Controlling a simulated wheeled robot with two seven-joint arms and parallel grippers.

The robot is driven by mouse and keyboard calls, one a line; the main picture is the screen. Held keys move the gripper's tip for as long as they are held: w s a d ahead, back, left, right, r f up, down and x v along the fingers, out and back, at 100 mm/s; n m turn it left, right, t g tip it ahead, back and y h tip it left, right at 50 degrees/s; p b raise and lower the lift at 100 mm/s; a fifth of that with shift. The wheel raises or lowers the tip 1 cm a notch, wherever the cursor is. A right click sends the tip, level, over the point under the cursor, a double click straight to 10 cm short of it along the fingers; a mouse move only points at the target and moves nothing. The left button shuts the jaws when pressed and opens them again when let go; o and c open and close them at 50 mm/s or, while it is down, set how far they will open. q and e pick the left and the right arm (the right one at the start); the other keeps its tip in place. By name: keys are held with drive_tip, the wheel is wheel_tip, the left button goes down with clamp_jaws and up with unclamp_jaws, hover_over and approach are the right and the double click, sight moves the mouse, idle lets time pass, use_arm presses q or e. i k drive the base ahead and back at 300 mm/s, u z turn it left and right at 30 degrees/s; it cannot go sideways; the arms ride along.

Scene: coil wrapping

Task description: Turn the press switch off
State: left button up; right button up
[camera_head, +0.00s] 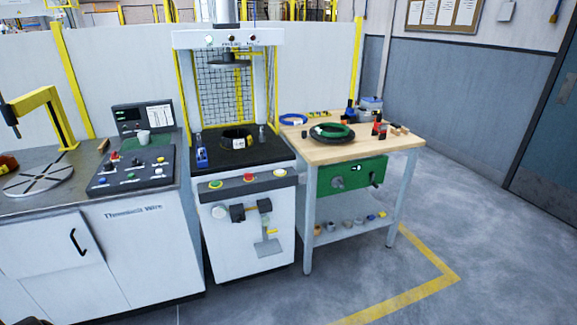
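The white press (240,240) stands in the middle, with a yellow-edged frame and mesh guard above a black bed. Below are a round white knob (219,212) and black switch-like parts (237,213) on the front. Which one is the press switch, and its position, I cannot tell at this size. A black coil (237,138) lies on the press bed. Neither of my grippers is in view.
A grey control console (131,178) and cabinet (115,250) adjoin the press on the left. Open grey floor (440,220) lies in front and right, with yellow floor lines (410,296).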

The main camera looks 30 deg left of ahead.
sight(248, 176)
drive_tip(key=z, duration=0.25)
drive_tip(key=i, duration=1.75)
drive_tip(key=u, duration=0.8)
